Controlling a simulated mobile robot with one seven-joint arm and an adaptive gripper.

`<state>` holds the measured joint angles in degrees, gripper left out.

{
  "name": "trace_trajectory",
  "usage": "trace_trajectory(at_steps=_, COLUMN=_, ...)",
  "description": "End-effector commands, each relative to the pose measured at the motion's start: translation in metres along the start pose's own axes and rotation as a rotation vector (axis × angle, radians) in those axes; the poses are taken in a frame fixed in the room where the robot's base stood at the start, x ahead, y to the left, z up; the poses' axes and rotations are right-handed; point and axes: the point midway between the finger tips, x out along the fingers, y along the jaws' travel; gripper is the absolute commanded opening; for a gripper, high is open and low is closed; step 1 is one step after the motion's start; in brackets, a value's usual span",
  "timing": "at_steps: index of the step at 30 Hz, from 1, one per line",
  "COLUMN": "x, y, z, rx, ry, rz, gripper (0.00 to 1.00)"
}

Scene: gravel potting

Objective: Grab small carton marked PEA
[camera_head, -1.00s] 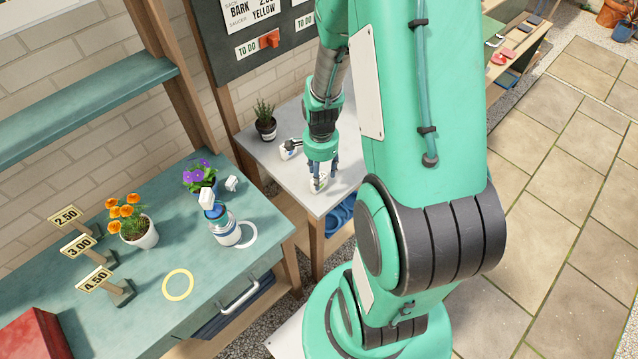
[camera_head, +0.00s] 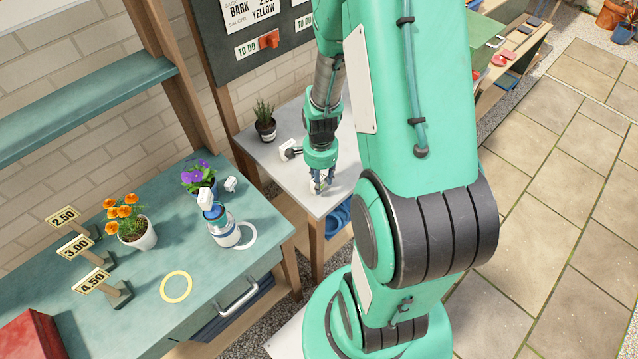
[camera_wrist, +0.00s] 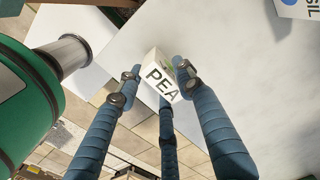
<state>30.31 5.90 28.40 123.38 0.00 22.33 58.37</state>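The small white carton marked PEA (camera_wrist: 160,76) is between the blue fingers of my gripper (camera_wrist: 158,76) in the wrist view. Its lettered face is toward the camera. The right fingertip is close against it, and a narrow gap shows on the left side. A third finger is in front of the carton's lower edge. In the head view my gripper (camera_head: 321,183) is low over the front of the grey table (camera_head: 272,158), with the carton mostly hidden among the fingers. The fingers look open around it.
Another white carton, its lettering cut off at "SIL" (camera_wrist: 300,8), lies at the wrist view's top right corner. A potted plant (camera_head: 265,122) stands at the table's back.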

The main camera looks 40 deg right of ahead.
Motion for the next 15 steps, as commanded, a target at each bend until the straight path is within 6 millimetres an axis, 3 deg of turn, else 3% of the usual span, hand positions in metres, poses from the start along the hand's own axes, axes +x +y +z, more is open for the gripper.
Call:
trace_trajectory(at_steps=1, x=0.0, y=0.0, z=0.0, rx=0.0, ry=0.0, rz=0.0, gripper=0.21)
trace_trajectory(at_steps=4, x=0.0, y=0.0, z=0.0, rx=0.0, ry=0.0, rz=0.0, gripper=0.02)
trace_trajectory(at_steps=15, x=-0.0006, y=-0.0001, z=-0.0001, rx=0.0, ry=0.0, rz=0.0, gripper=0.02)
